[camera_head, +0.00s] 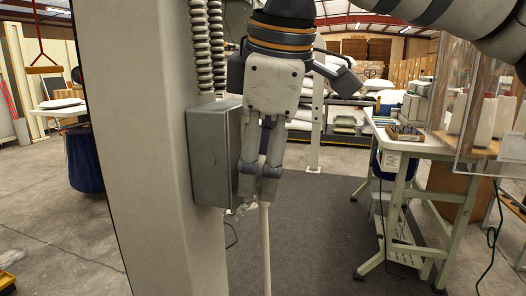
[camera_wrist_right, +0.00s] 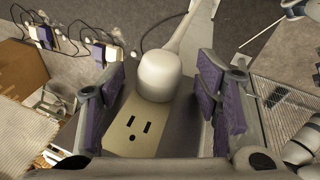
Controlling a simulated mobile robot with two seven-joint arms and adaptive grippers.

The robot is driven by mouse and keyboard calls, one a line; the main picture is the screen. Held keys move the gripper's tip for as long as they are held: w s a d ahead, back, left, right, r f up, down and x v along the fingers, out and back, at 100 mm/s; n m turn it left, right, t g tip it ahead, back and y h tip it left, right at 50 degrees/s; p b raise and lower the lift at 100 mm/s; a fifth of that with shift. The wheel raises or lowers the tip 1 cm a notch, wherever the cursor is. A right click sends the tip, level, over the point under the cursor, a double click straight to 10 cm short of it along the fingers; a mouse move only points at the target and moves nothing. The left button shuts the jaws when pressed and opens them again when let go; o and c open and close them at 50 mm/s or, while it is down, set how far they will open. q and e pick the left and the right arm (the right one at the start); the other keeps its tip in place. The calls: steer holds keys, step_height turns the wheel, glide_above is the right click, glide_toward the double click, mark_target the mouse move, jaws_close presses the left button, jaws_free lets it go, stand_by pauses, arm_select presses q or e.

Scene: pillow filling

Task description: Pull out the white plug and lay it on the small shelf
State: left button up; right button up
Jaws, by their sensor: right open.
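The white plug (camera_wrist_right: 160,76) sits at the upper end of a pale outlet plate (camera_wrist_right: 122,143) in the right wrist view, with its white cord (camera_wrist_right: 190,30) leading away. An empty socket shows below it on the plate. My right gripper (camera_wrist_right: 165,88) is open, its purple-padded fingers on either side of the plug with gaps visible. In the head view my right gripper (camera_head: 258,192) points down beside the grey box (camera_head: 210,150) on the pillar and hides the plug; the white cord (camera_head: 265,245) hangs below it. I cannot pick out the small shelf with certainty. My left gripper is not in view.
A thick pale pillar (camera_head: 145,150) stands left of the gripper, with ribbed conduits above the box. A white-topped work table (camera_head: 410,146) stands to the right. A dark mat (camera_head: 320,230) covers the floor, open between pillar and table.

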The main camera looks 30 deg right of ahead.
steer(key=c, duration=1.3)
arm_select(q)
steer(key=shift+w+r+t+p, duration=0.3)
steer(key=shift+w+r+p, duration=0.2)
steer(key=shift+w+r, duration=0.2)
arm_select(e)
steer(key=shift+o, duration=0.2)
steer(key=shift+s+d, duration=1.65)
steer(key=shift+s, duration=0.25)
